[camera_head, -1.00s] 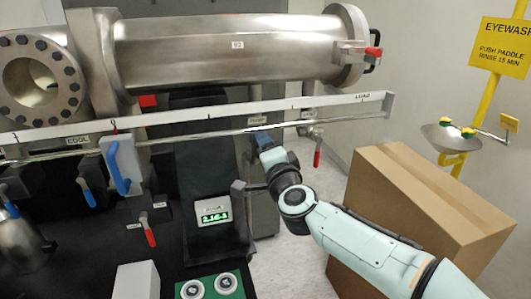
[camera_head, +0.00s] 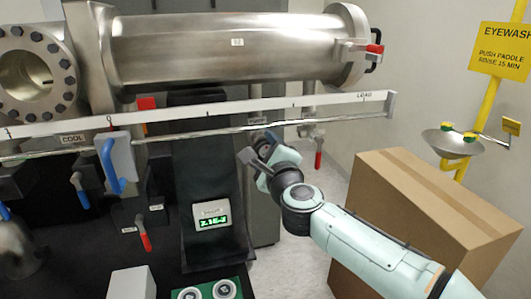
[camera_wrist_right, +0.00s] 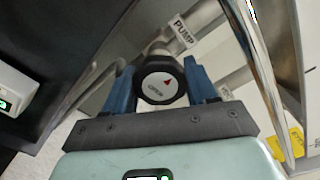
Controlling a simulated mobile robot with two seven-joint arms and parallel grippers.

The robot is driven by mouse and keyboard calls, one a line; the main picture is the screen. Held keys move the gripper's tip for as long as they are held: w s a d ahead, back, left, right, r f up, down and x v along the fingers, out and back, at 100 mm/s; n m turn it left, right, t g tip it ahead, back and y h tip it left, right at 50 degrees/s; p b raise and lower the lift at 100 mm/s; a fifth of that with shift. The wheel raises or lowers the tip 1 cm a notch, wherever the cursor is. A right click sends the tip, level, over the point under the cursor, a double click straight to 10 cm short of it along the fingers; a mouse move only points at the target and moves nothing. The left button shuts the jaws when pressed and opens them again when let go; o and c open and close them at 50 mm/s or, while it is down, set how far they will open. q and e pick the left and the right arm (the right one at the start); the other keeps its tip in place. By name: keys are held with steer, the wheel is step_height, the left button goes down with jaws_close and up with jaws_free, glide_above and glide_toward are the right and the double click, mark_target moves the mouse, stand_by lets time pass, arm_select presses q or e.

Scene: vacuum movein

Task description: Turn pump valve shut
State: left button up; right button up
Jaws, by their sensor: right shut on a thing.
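In the head view my right gripper (camera_head: 263,145) is below the long rail, at the right side of the dark cabinet. The knob is mostly hidden there by the gripper. My left gripper is not in view.
A steel chamber (camera_head: 225,50) runs above the white rail (camera_head: 210,127) and a thin metal rod. A green-lit display (camera_head: 212,218) is left of my right arm. A large cardboard box (camera_head: 420,215) stands right behind the arm. A red-handled valve (camera_head: 318,158) hangs nearby.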

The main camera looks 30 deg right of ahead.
steer(key=shift+m, duration=0.4)
steer(key=o, duration=1)
steer(key=shift+o, duration=0.2)
steer(key=v, duration=1.3)
steer(key=shift+s, duration=0.15)
steer(key=shift+a, duration=0.1)
